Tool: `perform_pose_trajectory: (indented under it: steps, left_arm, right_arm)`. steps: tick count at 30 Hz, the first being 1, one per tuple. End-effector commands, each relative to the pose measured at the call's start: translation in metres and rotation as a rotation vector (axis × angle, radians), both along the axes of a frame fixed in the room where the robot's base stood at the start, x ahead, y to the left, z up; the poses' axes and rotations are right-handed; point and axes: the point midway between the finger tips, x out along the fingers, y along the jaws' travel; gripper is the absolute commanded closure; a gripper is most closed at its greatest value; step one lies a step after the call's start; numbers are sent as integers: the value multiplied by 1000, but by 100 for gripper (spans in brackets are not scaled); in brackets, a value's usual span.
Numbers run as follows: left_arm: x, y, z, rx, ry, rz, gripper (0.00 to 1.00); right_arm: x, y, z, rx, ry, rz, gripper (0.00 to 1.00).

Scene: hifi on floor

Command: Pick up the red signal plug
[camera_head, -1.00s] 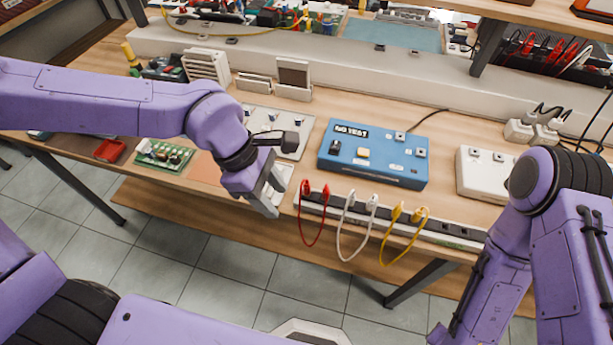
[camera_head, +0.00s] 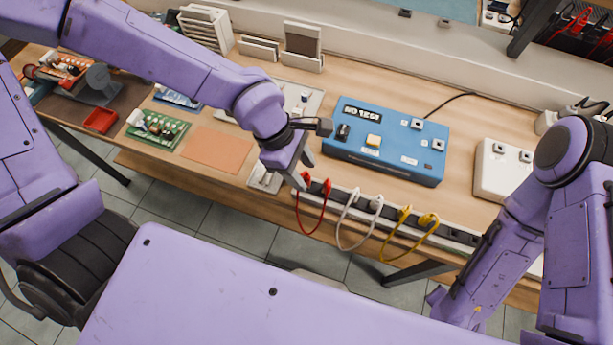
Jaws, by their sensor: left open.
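The red signal plug (camera_head: 326,187) sits in the dark socket strip (camera_head: 389,212) along the bench's front edge. A second red plug end stands just left of it, partly behind my gripper, and a red cable loop hangs from the two. My left gripper (camera_head: 301,173) is open, with its fingers pointing down close to the red plugs at their upper left. I cannot tell whether it touches them. My right arm (camera_head: 560,220) is at the right edge, and its gripper is out of view.
White plugs (camera_head: 376,203) and yellow plugs (camera_head: 427,218) with hanging cables stand right of the red ones. A blue test box (camera_head: 385,145) is behind the strip. A green circuit board (camera_head: 158,130) and a red tray (camera_head: 101,120) lie left. A white box (camera_head: 503,170) is right.

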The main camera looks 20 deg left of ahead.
Motion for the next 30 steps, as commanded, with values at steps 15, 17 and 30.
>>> perform_pose_trajectory:
  steps: [15, 17, 30]
  left_arm:
    - [0, -11, -25, -1, -2, -4, 84]
    - [0, -11, -25, -1, -2, -4, 100]
    - [1, -12, -3, -6, -5, -3, 100]
  right_arm:
    - [0, 0, -1, 0, 0, 0, 100]
    - [0, 0, -1, 0, 0, 0, 100]
    - [0, 0, 1, 0, 0, 0, 100]
